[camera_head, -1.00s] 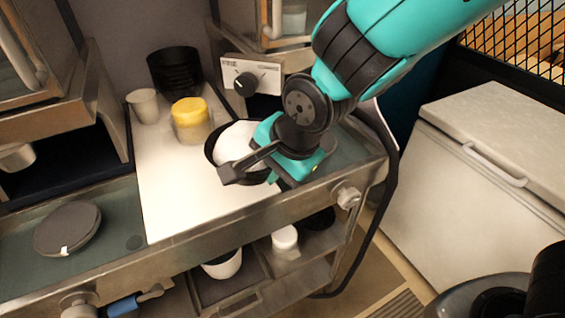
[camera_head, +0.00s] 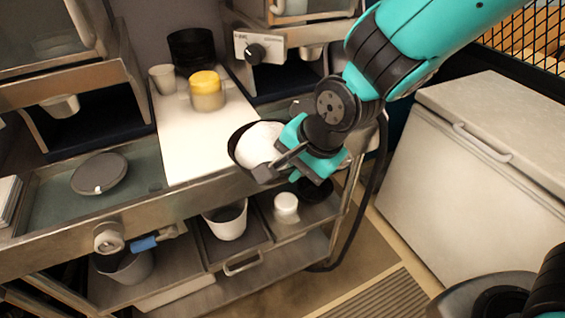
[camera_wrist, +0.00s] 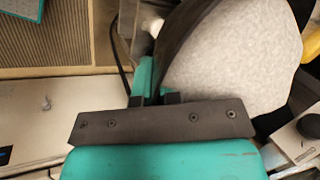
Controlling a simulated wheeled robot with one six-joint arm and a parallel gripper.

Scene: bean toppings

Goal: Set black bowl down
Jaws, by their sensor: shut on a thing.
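The black bowl (camera_head: 235,148) shows in the head view near the front right of the counter, with a pale white mass (camera_head: 262,143) inside it. In the wrist view the bowl's dark wall (camera_wrist: 187,42) runs up from my gripper, with the pale contents (camera_wrist: 235,55) beside it. My gripper (camera_head: 272,168) is shut on the bowl's near right rim.
A dark round lid (camera_head: 99,173) lies at left. A lower shelf holds a white cup (camera_head: 228,221). A white chest (camera_head: 480,170) stands at right.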

